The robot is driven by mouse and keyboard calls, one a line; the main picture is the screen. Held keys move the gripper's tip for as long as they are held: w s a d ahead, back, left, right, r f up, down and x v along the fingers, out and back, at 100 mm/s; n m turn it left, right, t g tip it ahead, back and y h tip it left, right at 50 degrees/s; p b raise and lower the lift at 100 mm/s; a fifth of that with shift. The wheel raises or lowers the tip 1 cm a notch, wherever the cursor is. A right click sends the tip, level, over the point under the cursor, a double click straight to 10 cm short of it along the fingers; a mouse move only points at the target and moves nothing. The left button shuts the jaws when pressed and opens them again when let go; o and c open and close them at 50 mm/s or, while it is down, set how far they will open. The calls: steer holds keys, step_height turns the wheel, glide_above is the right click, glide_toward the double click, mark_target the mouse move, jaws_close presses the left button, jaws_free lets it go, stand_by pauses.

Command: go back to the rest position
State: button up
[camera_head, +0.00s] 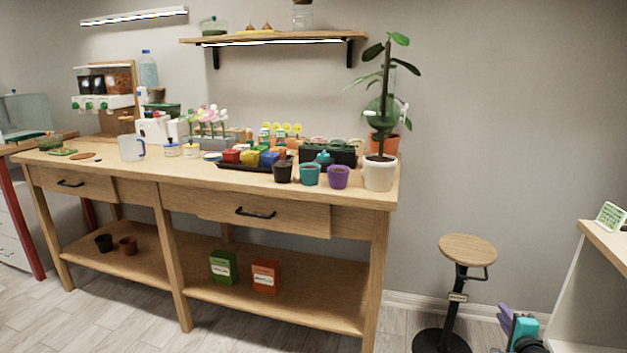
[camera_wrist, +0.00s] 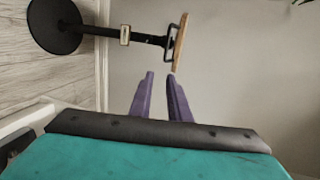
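My gripper (camera_head: 503,311) shows at the lower right of the head view, with purple fingers and a teal body, low beside the stool. In the wrist view, my gripper (camera_wrist: 160,75) has its two purple fingers apart, with a narrow gap between the tips. Only bare grey wall shows in the gap, so it is open and empty. No object touches the fingers.
A round wooden stool (camera_head: 468,250) stands left of my gripper; it also shows in the wrist view (camera_wrist: 180,42). A white-sided counter (camera_head: 580,300) is at the right. The wooden workbench (camera_head: 300,190), crowded with pots and plants, is further left.

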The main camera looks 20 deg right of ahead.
steer(key=w+a+f+n+y+p, duration=0.2)
steer(key=w+a+y+p, duration=0.15)
steer(key=w+a, duration=0.7)
steer(key=w+a+f+n+y+p, duration=0.1)
steer(key=w+a+n+y+p, duration=0.35)
steer(key=a, duration=0.85)
steer(key=w+a+f+n+g+y+p, duration=0.1)
steer(key=a+f+n+p, duration=0.15)
steer(key=a, duration=0.65)
steer(key=w+a+f+n+g+y+p, duration=0.1)
steer(key=a+f+g+y+p, duration=0.15)
steer(key=a, duration=0.55)
steer(key=w+a+f+n+g+y+p, duration=0.1)
steer(key=a+f+n+p, duration=0.15)
steer(key=a, duration=0.65)
steer(key=s+a+f+n+g+y+p, duration=0.1)
steer(key=s+a+f+n+g+p, duration=0.25)
steer(key=s+a, duration=0.5)
steer(key=s+a+f+n+g+p, duration=0.3)
steer(key=s+a+g, duration=0.1)
steer(key=s+a, duration=0.4)
steer(key=s+a+f+n+g+h+p, duration=0.1)
steer(key=s+f+n+g+h+p, duration=0.15)
steer(key=s, duration=0.65)
steer(key=s+d+n+g+h, duration=0.2)
steer(key=s+d+n+g, duration=0.1)
steer(key=s+d, duration=0.4)
steer(key=shift+s+r+g+h+b, duration=0.35)
steer(key=shift+s+g+h+b, duration=0.05)
steer(key=shift+g, duration=0.15)
